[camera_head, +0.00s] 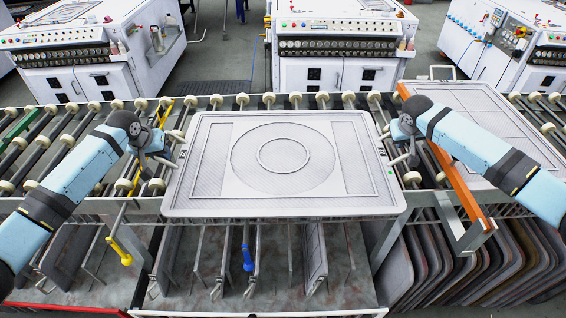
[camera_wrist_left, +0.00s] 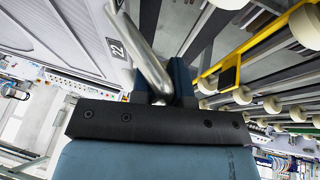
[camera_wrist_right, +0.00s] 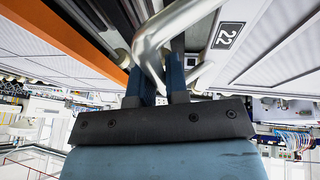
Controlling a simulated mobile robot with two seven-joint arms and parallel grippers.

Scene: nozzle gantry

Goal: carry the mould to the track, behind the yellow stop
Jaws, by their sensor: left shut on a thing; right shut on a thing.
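The mould (camera_head: 225,180) is a wide grey rectangular plate with a ring pattern and a tube handle at each side. It lies level over the roller track (camera_head: 95,188), its near edge reaching past the track's front edge. I cannot tell whether it touches the rollers. My left gripper (camera_head: 166,158) is shut on the left handle (camera_wrist_left: 150,62). My right gripper (camera_head: 398,158) is shut on the right handle (camera_wrist_right: 152,45). The yellow stop (camera_head: 121,250) is a thin bar left of the mould, partly hidden by my left arm; it also shows in the left wrist view (camera_wrist_left: 230,72).
An orange bar (camera_head: 462,190) runs front to back right of the mould. Another grey plate (camera_head: 480,115) lies beyond it. Several plates (camera_head: 470,265) stand upright below the track. A blue-handled tool (camera_head: 248,258) hangs in front. White machines (camera_head: 335,45) stand behind.

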